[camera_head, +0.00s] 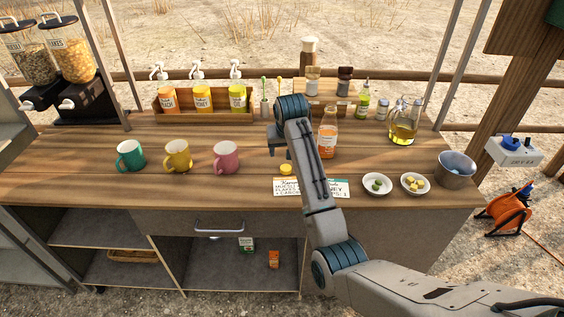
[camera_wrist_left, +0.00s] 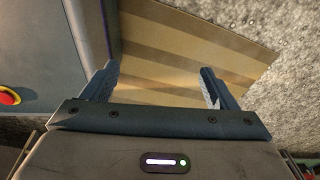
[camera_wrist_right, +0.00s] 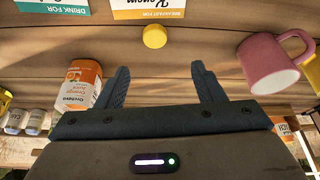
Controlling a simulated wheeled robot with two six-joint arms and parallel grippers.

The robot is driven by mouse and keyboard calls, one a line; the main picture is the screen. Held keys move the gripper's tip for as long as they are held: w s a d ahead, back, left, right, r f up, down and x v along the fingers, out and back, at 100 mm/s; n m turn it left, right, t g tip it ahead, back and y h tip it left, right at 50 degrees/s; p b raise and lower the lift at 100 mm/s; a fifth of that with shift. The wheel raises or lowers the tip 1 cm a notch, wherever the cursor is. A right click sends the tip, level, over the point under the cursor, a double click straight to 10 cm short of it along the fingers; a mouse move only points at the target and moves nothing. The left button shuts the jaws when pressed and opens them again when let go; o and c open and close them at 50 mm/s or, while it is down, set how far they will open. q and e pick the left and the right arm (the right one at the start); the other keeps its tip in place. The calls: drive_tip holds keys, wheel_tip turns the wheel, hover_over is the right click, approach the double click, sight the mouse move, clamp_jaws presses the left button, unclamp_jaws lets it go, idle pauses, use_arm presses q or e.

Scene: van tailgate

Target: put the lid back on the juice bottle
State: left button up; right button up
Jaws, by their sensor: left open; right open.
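The juice bottle (camera_head: 328,142) stands upright and open on the wooden counter, with orange juice and a label. It also shows at the left in the right wrist view (camera_wrist_right: 82,86). The yellow lid (camera_head: 286,169) lies on the counter in front of the bottle and to its left, by the printed cards; it also shows in the right wrist view (camera_wrist_right: 154,36). My right gripper (camera_wrist_right: 160,70) is open and empty above the counter, apart from the lid and bottle. My left gripper (camera_wrist_left: 158,74) is open and empty over the ground, outside the head view.
The pink mug (camera_head: 226,157) stands left of the lid, with yellow and green mugs further left. Two small bowls (camera_head: 377,184) and a metal bucket (camera_head: 456,168) stand at the right. Printed cards (camera_head: 287,187) lie near the front edge. A sauce rack (camera_head: 203,100) stands behind.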

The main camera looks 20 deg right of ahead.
approach(286, 169)
drive_tip(key=shift+w+a+f+p, duration=0.1)
drive_tip(key=shift+w+f+p, duration=0.35)
drive_tip(key=shift+w+f, duration=0.45)
drive_tip(key=shift+f, duration=0.35)
use_arm(q)
drive_tip(key=shift+s+r, duration=0.4)
drive_tip(key=shift+r, duration=0.15)
drive_tip(key=shift+s, duration=0.2)
use_arm(e)
drive_tip(key=shift+f, duration=0.1)
